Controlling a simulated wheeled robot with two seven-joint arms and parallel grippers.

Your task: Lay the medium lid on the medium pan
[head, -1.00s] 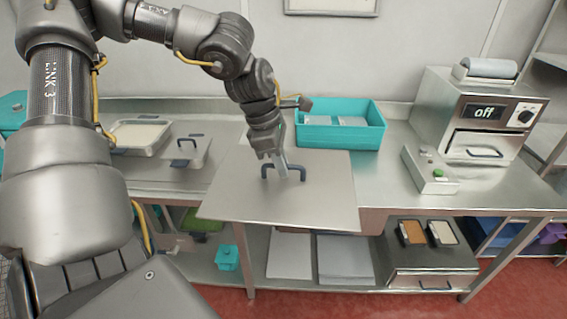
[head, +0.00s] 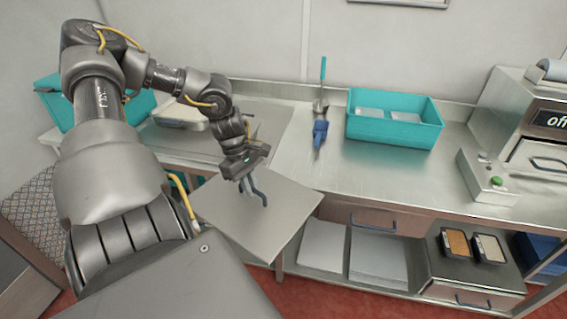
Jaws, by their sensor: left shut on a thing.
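A flat, square metal lid (head: 285,222) with a dark blue handle hangs in the air at the front edge of the steel counter. My left gripper (head: 254,190) is shut on its handle and holds the lid tilted, one corner pointing down toward the floor. A shallow pan with a pale rim (head: 180,112) is at the back left of the counter, partly hidden behind my left arm. I cannot tell whether it is the medium pan. My right gripper is out of view.
A teal bin (head: 395,136) with pale packs stands at the back of the counter (head: 350,180). A blue-handled tool (head: 320,130) lies left of it. A machine reading "off" (head: 535,125) stands at right. Trays (head: 470,245) sit below. The counter's middle is clear.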

